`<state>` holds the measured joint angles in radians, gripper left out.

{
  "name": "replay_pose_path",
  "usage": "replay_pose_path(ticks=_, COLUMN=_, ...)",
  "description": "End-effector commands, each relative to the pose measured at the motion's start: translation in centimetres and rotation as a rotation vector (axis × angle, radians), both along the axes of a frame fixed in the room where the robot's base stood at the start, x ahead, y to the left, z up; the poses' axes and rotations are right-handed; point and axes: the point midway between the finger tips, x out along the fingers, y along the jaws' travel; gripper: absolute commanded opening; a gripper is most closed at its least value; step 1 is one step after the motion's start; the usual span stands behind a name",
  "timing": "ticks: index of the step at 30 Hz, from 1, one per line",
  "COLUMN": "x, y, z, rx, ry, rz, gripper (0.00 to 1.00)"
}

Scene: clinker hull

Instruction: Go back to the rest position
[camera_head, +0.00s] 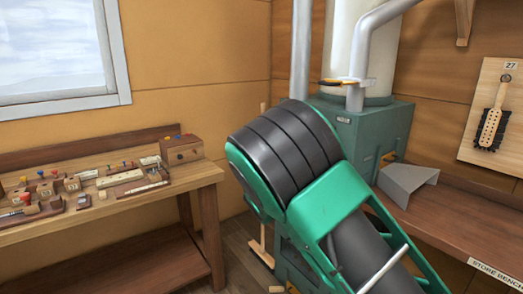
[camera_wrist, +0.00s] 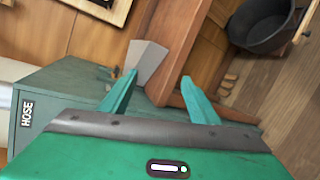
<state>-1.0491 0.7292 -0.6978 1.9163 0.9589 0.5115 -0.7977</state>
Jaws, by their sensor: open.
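My gripper (camera_wrist: 158,77) shows in the wrist view with its two teal fingers apart and nothing between them. Beyond the fingers is a grey folded metal piece (camera_wrist: 147,58) by the edge of a brown bench (camera_wrist: 205,45). In the head view my green and black arm fills the middle and lower right, and the gripper's fingers cannot be seen there. The arm hides part of the green stove-like cabinet (camera_head: 376,135) behind it. The wrist view shows a green surface (camera_wrist: 60,92) labelled HOSE close to the left finger.
A wooden workbench (camera_head: 100,221) with several small tools and blocks stands at the left. The store bench (camera_head: 455,225), with the grey metal piece (camera_head: 405,180), is at the right. A brush (camera_head: 492,122) hangs on a wall board. A black bucket (camera_wrist: 265,28) stands on the floor.

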Motion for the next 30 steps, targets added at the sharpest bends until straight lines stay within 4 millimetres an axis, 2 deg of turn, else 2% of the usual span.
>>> replay_pose_path(ticks=1, x=-0.9, y=-2.2, z=-0.3, rx=0.054, ry=0.003, rz=-0.048, gripper=0.56)
replay_pose_path(ticks=6, x=-5.2, y=-8.6, z=-1.9, rx=0.263, ry=0.006, rz=-0.219, gripper=0.56)
replay_pose_path(ticks=9, x=-8.1, y=-11.4, z=-2.6, rx=0.386, ry=-0.002, rz=-0.318, gripper=0.56)
replay_pose_path(ticks=13, x=-12.3, y=-14.1, z=-3.2, rx=0.538, ry=-0.021, rz=-0.446, gripper=0.56)
replay_pose_path(ticks=18, x=-17.9, y=-16.3, z=-3.3, rx=0.72, ry=-0.057, rz=-0.598, gripper=0.56)
replay_pose_path(ticks=21, x=-21.1, y=-16.9, z=-3.1, rx=0.82, ry=-0.084, rz=-0.679, gripper=0.56)
replay_pose_path(ticks=30, x=-30.8, y=-16.4, z=-1.8, rx=1.072, ry=-0.184, rz=-0.893, gripper=0.56)
